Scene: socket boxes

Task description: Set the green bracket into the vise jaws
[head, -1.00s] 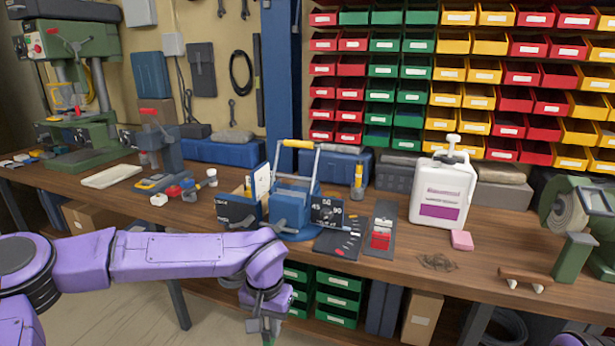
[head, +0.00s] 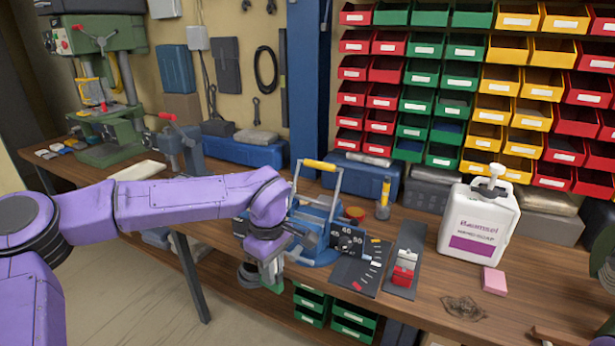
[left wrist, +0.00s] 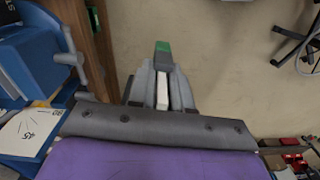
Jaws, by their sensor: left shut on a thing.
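My left gripper (head: 271,272) hangs at the front edge of the bench, in front of the blue vise (head: 318,256), and hides part of it. In the left wrist view, the two grey fingers of my left gripper (left wrist: 163,78) are closed on the green bracket (left wrist: 163,47). The vise jaws are not clearly seen. My right gripper is not in view.
Green drawers (head: 352,322) are below the bench (head: 425,325).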

